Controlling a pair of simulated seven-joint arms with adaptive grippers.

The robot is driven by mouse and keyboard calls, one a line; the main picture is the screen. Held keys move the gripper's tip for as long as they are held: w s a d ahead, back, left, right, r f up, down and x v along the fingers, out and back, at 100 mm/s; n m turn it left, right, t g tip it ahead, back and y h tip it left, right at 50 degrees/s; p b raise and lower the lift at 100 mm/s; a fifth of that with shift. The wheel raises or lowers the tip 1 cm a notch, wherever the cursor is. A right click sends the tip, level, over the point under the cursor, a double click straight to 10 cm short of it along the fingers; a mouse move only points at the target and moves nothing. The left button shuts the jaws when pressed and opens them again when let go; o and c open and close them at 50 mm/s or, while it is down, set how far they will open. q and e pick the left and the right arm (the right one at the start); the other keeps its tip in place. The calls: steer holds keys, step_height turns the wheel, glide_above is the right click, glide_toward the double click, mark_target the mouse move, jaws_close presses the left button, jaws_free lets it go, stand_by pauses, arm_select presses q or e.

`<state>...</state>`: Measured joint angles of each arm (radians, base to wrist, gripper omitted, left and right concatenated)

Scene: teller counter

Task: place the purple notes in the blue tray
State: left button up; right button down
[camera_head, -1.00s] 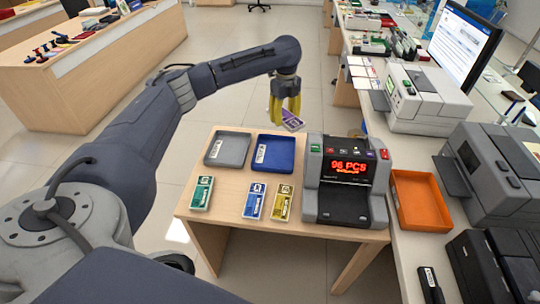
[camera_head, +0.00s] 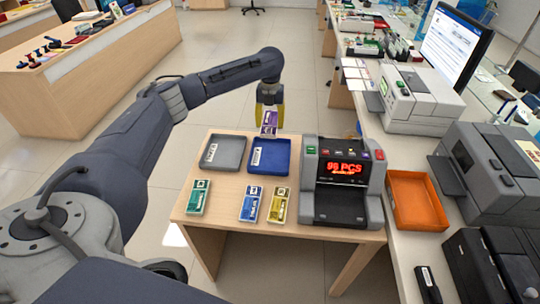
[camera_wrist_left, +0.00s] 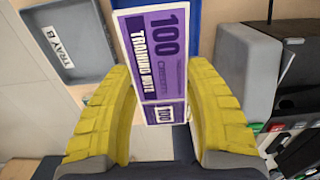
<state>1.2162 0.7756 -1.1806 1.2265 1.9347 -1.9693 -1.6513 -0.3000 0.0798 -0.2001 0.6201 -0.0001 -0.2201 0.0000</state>
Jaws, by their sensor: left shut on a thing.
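The purple notes (camera_head: 269,119) are a bundle with a white border, held up in my left gripper (camera_head: 270,103) just behind the far edge of the blue tray (camera_head: 284,171). In the left wrist view the notes (camera_wrist_left: 158,50) stand between the two yellow fingers of the left gripper (camera_wrist_left: 165,105), with "100" and "TRAINING NOTE" printed on them. The blue tray (camera_wrist_left: 187,12) shows there only partly, behind the notes. In the head view the tray looks empty, with a white label at its left side. My right gripper is not seen.
A grey tray (camera_head: 224,139) stands left of the blue one. Green (camera_head: 198,196), blue (camera_head: 251,204) and yellow (camera_head: 279,205) note bundles lie in front. A note counter (camera_head: 342,207) reading 96 PCS stands on the right. An orange tray (camera_head: 417,220) is on the side counter.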

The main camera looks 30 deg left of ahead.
mark_target(270, 157)
arm_select(q)
step_height(270, 157, down, 17)
steer(key=shift+r, duration=0.1)
stand_by(0.6)
steer(key=o, duration=1.2)
steer(key=shift+f, duration=0.2)
steer(key=shift+c, duration=0.2)
steer(key=shift+r, duration=0.1)
step_height(270, 157, up, 12)
steer(key=shift+r, duration=0.1)
